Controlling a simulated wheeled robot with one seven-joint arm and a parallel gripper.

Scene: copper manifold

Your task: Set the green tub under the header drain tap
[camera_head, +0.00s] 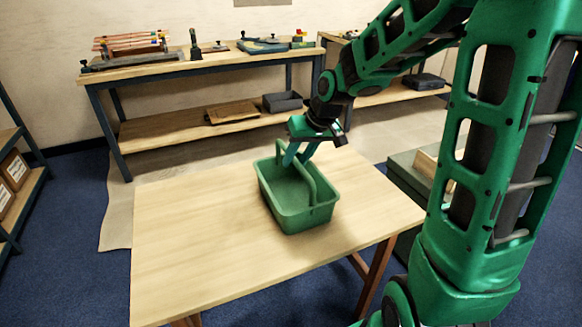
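The green tub (304,220) stands upright on the near wooden table, with a raised handle arching lengthwise over it. My gripper (298,158) is at the tub's handle, over its far part, with the fingers pointing down. The fingers and handle are close in colour and overlap, so I cannot tell whether the fingers grip the handle or only straddle it. A rack of copper pipes (130,41) lies on the back bench at the left. A drain tap cannot be made out on it at this size.
The near table (190,230) is otherwise bare, with free room left and front of the tub. The back bench (180,70) carries several tools, with a grey bin (282,102) on its lower shelf. A grey-green box (408,175) stands right of the table.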

